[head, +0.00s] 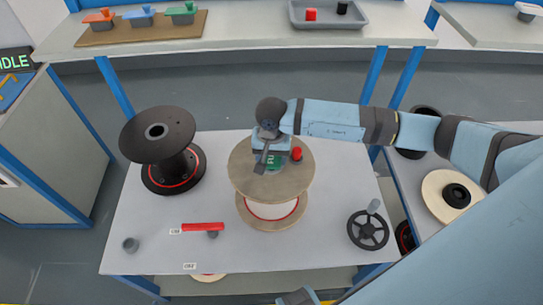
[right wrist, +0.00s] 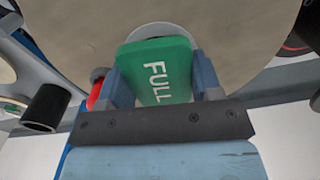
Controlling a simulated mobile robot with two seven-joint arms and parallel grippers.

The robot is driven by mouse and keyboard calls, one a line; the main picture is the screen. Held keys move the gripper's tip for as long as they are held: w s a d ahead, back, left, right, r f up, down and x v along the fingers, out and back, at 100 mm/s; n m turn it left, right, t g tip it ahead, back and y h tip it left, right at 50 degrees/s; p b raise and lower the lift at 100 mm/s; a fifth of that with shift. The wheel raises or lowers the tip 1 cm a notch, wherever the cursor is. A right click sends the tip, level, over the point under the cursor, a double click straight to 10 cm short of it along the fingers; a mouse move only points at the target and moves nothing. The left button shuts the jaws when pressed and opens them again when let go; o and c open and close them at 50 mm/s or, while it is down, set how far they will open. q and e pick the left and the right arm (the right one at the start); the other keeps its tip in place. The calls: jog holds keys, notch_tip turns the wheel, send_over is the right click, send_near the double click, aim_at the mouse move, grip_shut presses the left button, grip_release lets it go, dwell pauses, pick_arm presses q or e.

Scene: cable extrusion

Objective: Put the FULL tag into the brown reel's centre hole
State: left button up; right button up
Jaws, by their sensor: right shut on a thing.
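The green FULL tag (head: 275,163) is in my right gripper (head: 270,158), over the top flange of the brown reel (head: 247,180). In the right wrist view the tag (right wrist: 158,72) sits between the two blue fingers, its white lettering facing the camera. The reel's brown flange (right wrist: 80,30) is behind it. A pale rim of the centre hole shows just past the tag's far end; the rest of the hole is hidden. I cannot tell whether the tag touches the reel. My left gripper does not show.
A black reel (head: 157,135) stands left on the table. A red knob (head: 297,153) is right beside my gripper. A red bar (head: 203,227) lies at front left, and a black handwheel (head: 368,230) at front right. The table's front middle is clear.

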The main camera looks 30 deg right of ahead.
jog(key=shift+b, duration=0.3)
jog(key=shift+f+b, duration=0.45)
jog(key=shift+f, duration=0.05)
dwell(0.4)
